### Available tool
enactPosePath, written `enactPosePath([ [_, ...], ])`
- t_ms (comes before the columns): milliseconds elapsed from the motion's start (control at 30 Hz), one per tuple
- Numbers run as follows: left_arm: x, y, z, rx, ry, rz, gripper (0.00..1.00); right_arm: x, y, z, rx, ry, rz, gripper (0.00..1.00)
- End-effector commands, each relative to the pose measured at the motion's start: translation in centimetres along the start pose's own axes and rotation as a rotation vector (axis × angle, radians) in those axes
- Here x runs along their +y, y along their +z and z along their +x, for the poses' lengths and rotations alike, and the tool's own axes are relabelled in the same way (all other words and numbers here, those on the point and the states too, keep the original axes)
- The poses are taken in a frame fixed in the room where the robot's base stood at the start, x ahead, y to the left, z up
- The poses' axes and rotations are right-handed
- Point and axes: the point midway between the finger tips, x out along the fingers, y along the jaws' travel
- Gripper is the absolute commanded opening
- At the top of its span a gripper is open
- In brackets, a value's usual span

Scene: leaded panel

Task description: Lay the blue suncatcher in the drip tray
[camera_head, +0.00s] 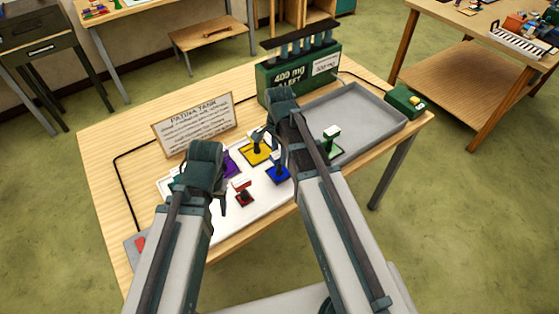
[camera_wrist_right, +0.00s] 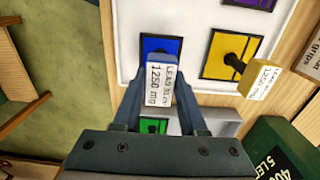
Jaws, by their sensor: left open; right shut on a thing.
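The blue suncatcher (camera_head: 278,174) is a dark-framed blue square, at the right part of the white board (camera_head: 217,229) in the head view. In the right wrist view the blue pane (camera_wrist_right: 165,46) shows behind its white label block marked 1250 mg (camera_wrist_right: 158,84). My right gripper (camera_wrist_right: 158,100) is shut on this block; I cannot tell whether the pane is clear of the board. The grey drip tray (camera_head: 368,112) lies right of the board, partly hidden by my right arm. My left gripper (camera_head: 223,200) is open and empty over the board.
Yellow (camera_head: 256,156), purple (camera_head: 231,163) and red (camera_head: 244,199) suncatchers are near the blue one. A green one (camera_head: 334,151) is at the tray's left end. A green box (camera_head: 300,75) stands behind the tray, a sign (camera_head: 195,125) at back left. The tray's middle is clear.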

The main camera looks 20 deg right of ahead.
Motion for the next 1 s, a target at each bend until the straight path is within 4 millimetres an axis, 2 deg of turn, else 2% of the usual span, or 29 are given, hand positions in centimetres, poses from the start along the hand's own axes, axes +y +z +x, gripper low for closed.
enactPosePath([
  [33,0.1,-0.1,1.6,0.0,0.0,0.0,0.5,0.1,0.0,1.6,0.0,0.0,0.0,0.0],
  [167,0.3,-0.2,2.9,0.0,0.0,-0.001,0.5,0.1,0.0,2.9,0.0,0.0,0.0,0.0],
  [600,0.3,-0.2,3.2,0.0,0.0,-0.001,0.5,0.1,0.0,3.2,0.0,0.0,0.0,0.0],
  [633,0.3,-0.2,3.1,0.0,0.0,-0.001,0.5,0.1,0.0,3.1,0.0,0.0,0.0,0.45],
  [700,0.3,-0.2,3.0,0.0,0.0,-0.001,0.5,0.1,0.0,3.0,0.0,0.0,0.0,0.58],
  [800,0.3,-0.2,3.0,0.0,0.0,-0.001,0.5,0.1,0.0,3.0,0.0,0.0,0.0,0.72],
  [1000,0.3,-0.2,3.0,0.0,0.0,-0.001,0.5,0.1,0.0,3.0,0.0,0.0,0.0,0.72],
])
